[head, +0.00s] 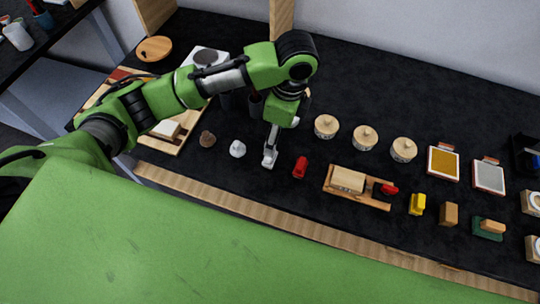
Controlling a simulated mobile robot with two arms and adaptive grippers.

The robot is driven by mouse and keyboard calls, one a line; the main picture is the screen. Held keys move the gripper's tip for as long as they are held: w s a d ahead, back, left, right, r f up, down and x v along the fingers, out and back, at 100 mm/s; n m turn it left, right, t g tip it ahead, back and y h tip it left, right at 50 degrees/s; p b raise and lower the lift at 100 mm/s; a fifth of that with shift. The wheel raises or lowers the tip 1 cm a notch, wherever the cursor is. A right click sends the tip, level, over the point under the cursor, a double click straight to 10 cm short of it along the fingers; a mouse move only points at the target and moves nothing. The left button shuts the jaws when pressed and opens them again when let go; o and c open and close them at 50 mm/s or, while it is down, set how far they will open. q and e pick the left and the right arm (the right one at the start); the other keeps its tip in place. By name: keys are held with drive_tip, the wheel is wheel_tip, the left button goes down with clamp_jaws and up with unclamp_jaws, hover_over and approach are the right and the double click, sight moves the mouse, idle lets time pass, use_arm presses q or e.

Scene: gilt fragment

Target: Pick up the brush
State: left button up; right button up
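I cannot make out a clear brush; the small objects are too small to tell for sure. A green piece with a wooden block on top (488,228) lies at the right of the dark table (400,80). Dark cups (256,105) stand behind my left arm and are partly hidden by it. My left gripper (269,162) points down over the table's front part, between a grey-white lump (237,148) and a red object (300,167). Its fingers look narrow, and whether they are open or shut is unclear. My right gripper is not in view.
Three round wooden lidded pots (326,126) stand in a row behind. A wooden tray with a block (348,180), a yellow object (417,204) and a wooden block (449,214) lie to the right. Two framed panels (443,162) lie further right.

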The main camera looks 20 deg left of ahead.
sight(268, 163)
use_arm(q)
drive_tip(key=f, duration=0.3)
drive_tip(key=shift+a+f, duration=0.25)
drive_tip(key=shift+f, duration=0.05)
drive_tip(key=f, duration=0.1)
drive_tip(key=f+p, duration=0.1)
drive_tip(key=f, duration=0.1)
drive_tip(key=a+f+p, duration=0.1)
drive_tip(key=shift+s+f, duration=0.25)
drive_tip(key=shift+s, duration=0.15)
drive_tip(key=shift+w+f, duration=0.1)
drive_tip(key=shift+f, duration=0.35)
drive_tip(key=shift+c, duration=0.4)
drive_tip(key=c, duration=1.1)
